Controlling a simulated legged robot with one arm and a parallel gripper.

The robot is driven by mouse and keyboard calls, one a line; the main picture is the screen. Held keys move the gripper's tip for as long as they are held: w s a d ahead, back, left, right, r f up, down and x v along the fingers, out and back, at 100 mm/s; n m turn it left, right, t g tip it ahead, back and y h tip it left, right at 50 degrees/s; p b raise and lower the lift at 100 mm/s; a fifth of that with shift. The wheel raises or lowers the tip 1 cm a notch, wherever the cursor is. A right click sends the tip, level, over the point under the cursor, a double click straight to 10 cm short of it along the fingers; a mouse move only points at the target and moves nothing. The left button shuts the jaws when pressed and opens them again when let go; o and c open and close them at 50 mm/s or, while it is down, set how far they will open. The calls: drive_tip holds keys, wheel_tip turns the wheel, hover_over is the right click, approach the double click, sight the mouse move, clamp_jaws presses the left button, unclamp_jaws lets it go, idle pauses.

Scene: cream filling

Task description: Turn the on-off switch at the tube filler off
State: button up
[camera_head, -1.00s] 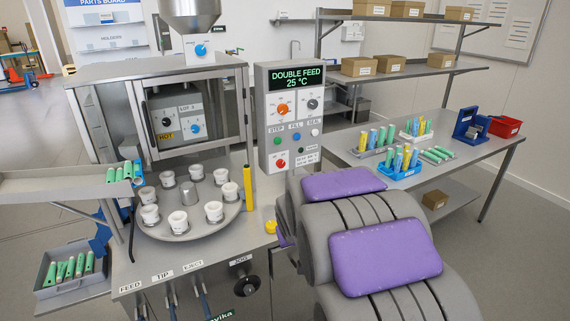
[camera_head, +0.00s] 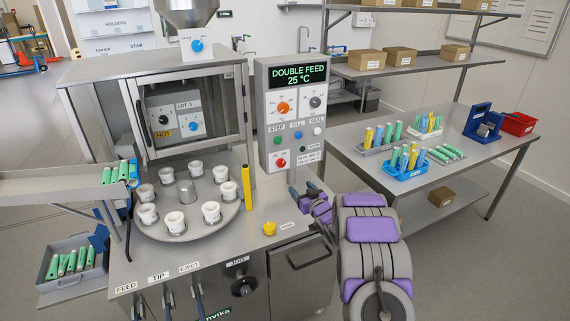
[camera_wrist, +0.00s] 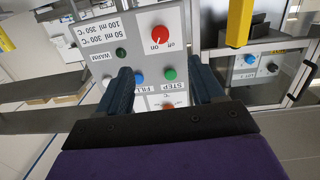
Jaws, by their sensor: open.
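The on-off switch is a round red knob (camera_head: 281,163) at the lower left of the tube filler's grey control panel (camera_head: 262,105). In the wrist view, which shows the panel upside down, the red knob (camera_wrist: 159,36) is near the top centre. Its white mark appears to face the word "on". My gripper (camera_head: 293,191) is below the panel's lower edge in the head view, partly hidden by my arm. In the wrist view my gripper (camera_wrist: 160,75) has two dark blue fingers spread apart, empty, with the knob beyond them and no contact visible.
A yellow post (camera_head: 247,188) stands left of the panel, and a yellow button (camera_head: 269,228) sits on the counter below. The rotary plate (camera_head: 176,232) with white holders is at left. A side table (camera_head: 440,178) is at right.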

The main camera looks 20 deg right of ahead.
drive_tip(key=d, duration=0.1)
drive_tip(key=b, duration=0.2)
approach(283, 165)
drive_tip(key=w, duration=0.4)
drive_tip(key=shift+w+a+f+t+y, duration=0.1)
drive_tip(key=shift+w+t+y, duration=0.1)
drive_tip(key=shift+w, duration=0.2)
drive_tip(key=shift+w+f+t+y, duration=0.1)
drive_tip(key=shift+w+f+t, duration=0.1)
drive_tip(key=shift+w, duration=0.25)
drive_tip(key=shift+w+a+r, duration=0.1)
drive_tip(key=shift+w+r, duration=0.05)
drive_tip(key=shift+w, duration=1.25)
drive_tip(key=shift+w+b, duration=0.1)
drive_tip(key=shift+b, duration=0.2)
drive_tip(key=shift+c, duration=0.2)
